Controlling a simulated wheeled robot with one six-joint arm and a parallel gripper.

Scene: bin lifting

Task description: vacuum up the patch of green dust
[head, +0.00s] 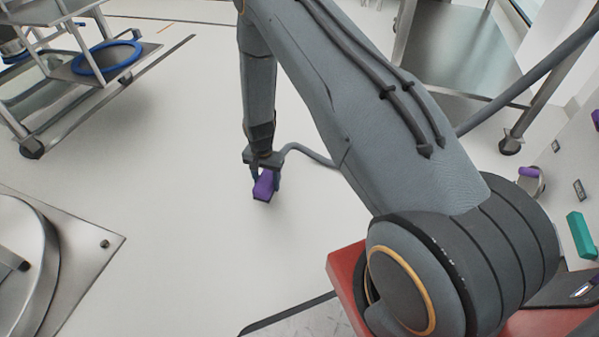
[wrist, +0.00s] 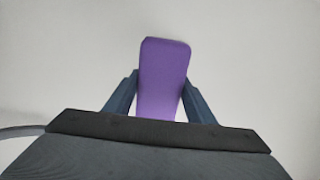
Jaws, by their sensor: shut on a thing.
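My gripper (head: 265,180) points down near the floor in the middle of the head view. It is shut on a purple block-shaped tool (head: 264,187), probably the vacuum's nozzle. In the wrist view the purple tool (wrist: 164,75) sits between the two dark fingers of my gripper (wrist: 160,98). A grey hose (head: 310,154) runs from beside the gripper behind my arm. No green dust shows on the visible floor in either view. My arm hides part of the floor in the head view.
A wheeled metal cart (head: 75,85) with a blue ring (head: 106,57) stands at upper left. A steel round fixture on a plate (head: 85,243) lies at lower left. A steel table (head: 455,45) stands at upper right. A teal object (head: 581,236) is at the right edge. The floor around the gripper is clear.

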